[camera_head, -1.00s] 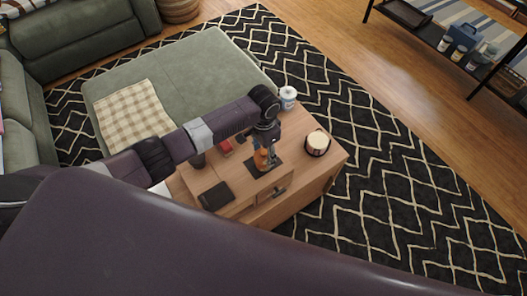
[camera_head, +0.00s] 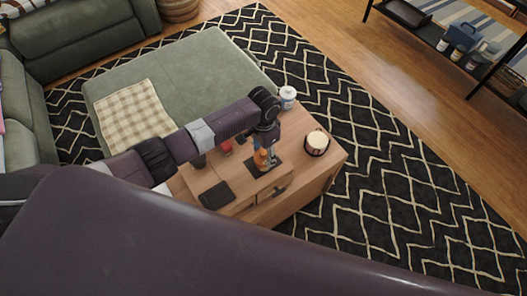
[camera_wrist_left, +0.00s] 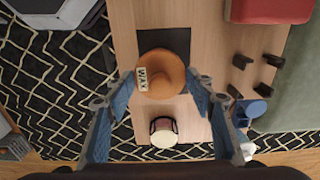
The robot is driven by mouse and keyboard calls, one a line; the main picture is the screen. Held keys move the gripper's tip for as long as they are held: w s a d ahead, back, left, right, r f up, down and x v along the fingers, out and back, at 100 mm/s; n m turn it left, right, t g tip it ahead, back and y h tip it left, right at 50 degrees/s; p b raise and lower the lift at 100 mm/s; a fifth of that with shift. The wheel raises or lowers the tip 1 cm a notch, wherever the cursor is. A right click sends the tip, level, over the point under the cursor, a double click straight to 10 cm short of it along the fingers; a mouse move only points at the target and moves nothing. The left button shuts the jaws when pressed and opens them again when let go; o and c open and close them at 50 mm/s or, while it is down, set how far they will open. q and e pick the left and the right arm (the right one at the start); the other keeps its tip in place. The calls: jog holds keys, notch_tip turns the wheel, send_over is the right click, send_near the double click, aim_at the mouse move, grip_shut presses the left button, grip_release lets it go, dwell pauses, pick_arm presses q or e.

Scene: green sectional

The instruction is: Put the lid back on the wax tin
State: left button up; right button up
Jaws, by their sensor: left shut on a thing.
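The orange wax tin (camera_head: 260,160) stands on a dark square mat (camera_head: 254,171) on the wooden table. In the left wrist view its WAX label (camera_wrist_left: 142,78) shows on the left side of the orange shape. The round orange lid (camera_wrist_left: 164,76) is above the tin, between the fingertips. My left gripper (camera_head: 268,156) is shut on the lid and points down over the mat. It also shows in the left wrist view (camera_wrist_left: 163,84). Lid and tin overlap in one colour, so I cannot tell whether the lid is seated. My right gripper is out of view.
A candle in a dark holder (camera_head: 317,143) stands at the table's right. A white jar (camera_head: 288,97) is at the back corner. A red object (camera_head: 227,147) and a dark flat item (camera_head: 217,195) are left of the mat. A green ottoman (camera_head: 185,75) adjoins the table.

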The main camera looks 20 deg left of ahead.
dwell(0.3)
pick_arm(q)
jog(key=o, duration=1.5)
jog(key=shift+c, duration=0.2)
jog(key=shift+r+p, duration=3.55)
jog(key=shift+p, duration=0.35)
grip_shut()
